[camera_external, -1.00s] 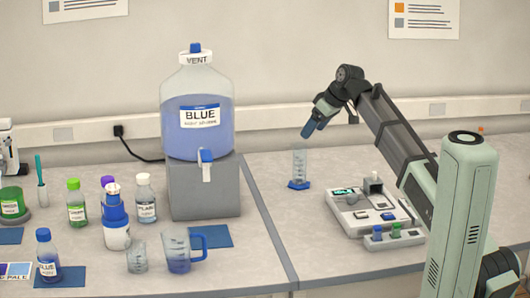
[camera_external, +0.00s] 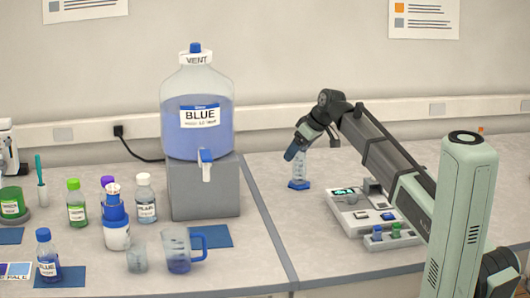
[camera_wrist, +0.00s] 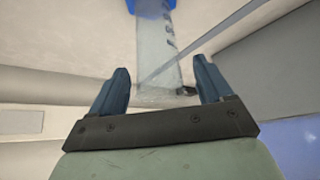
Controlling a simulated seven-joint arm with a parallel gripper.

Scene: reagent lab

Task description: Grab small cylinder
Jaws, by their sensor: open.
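The small cylinder (camera_external: 300,172) is a clear graduated cylinder with a blue hexagonal base (camera_external: 299,185). My gripper (camera_wrist: 165,78) is open, with space on both sides of the cylinder. Contact cannot be made out.
A grey instrument (camera_external: 352,216) with knobs sits just right of the cylinder. A large BLUE carboy (camera_external: 197,135) on a grey block (camera_external: 205,195) stands to the left. A blue-handled beaker (camera_external: 178,252) and several bottles are further left. The bench in front of the cylinder is clear.

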